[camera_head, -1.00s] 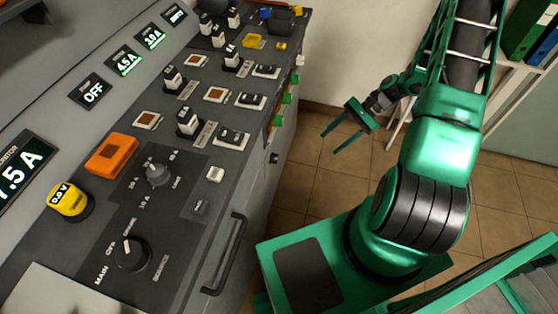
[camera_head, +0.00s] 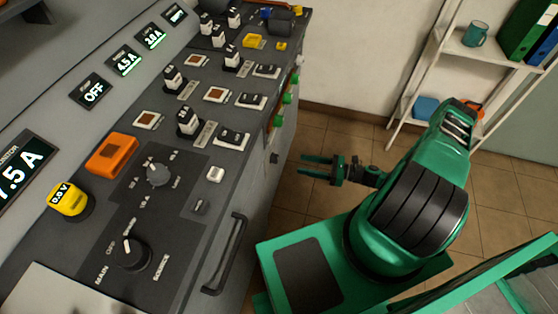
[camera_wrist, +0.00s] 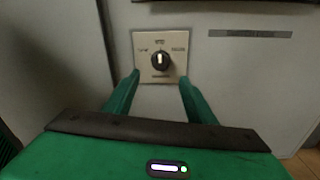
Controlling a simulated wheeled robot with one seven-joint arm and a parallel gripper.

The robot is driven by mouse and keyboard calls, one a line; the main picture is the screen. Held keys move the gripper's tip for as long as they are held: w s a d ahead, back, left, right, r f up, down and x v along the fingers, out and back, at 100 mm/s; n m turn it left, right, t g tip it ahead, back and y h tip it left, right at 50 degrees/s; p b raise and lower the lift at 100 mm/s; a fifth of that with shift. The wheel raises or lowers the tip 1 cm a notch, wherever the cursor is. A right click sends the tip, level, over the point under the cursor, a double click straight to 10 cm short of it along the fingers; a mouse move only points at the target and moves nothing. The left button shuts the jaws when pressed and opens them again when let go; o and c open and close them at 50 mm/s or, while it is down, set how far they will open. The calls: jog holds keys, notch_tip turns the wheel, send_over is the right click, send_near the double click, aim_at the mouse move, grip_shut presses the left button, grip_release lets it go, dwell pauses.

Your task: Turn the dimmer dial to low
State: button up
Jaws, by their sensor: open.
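A black dial (camera_wrist: 160,61) with a white pointer mark sits on a square beige plate (camera_wrist: 145,74) on a grey upright face in the wrist view. The mark points about straight up. Small labels ring the dial, too blurred to read, so I cannot confirm that it is the dimmer. My gripper (camera_wrist: 161,79) is open, one finger on each side below the dial, and appears apart from it. In the head view my gripper (camera_head: 303,165) points left at the cabinet's side; this dial is hidden there.
A black handle (camera_head: 227,255) juts from the front. A shelf (camera_head: 455,45) stands at the right; tiled floor lies between.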

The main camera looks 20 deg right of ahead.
aim_at(274, 159)
jog(key=x, duration=1.1)
jog(key=shift+m, duration=0.3)
jog(key=shift+w+d, duration=0.1)
jog(key=shift+w, duration=0.05)
jog(key=shift+t, duration=0.4)
jog(key=c, duration=1)
